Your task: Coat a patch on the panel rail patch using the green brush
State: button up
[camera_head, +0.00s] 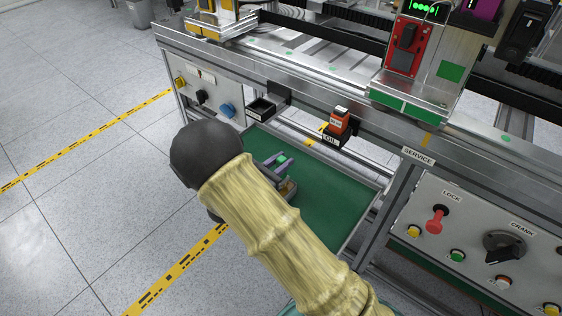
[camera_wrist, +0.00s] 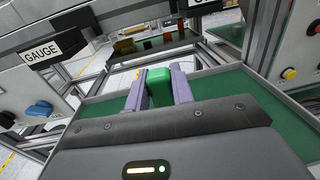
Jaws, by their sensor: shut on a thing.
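My gripper (camera_head: 277,163) is partly hidden behind my arm, over the green tray (camera_head: 325,205) below the machine's rail. In the wrist view its two purple fingers (camera_wrist: 159,92) are shut on a green block-shaped thing (camera_wrist: 158,74), which looks like the green brush. Its bristles cannot be made out. The metal rail (camera_head: 300,98) runs across above the tray, with small green and yellow marks on it. I cannot tell which mark is the panel rail patch. The held thing appears apart from the rail.
An orange-red oil container (camera_head: 339,121) sits in a black holder on the rail's front. An empty-looking black holder (camera_head: 261,108) is to its left. The left panel has a blue knob (camera_head: 226,110). The right panel has a red lever (camera_head: 436,220) and crank (camera_head: 504,246).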

jog(key=shift+s+f, duration=0.1)
jog(key=shift+f, duration=0.6)
dwell(2.2)
jog(key=shift+r+p, duration=3.1)
jog(key=shift+r, duration=0.6)
jog(key=shift+f, duration=0.1)
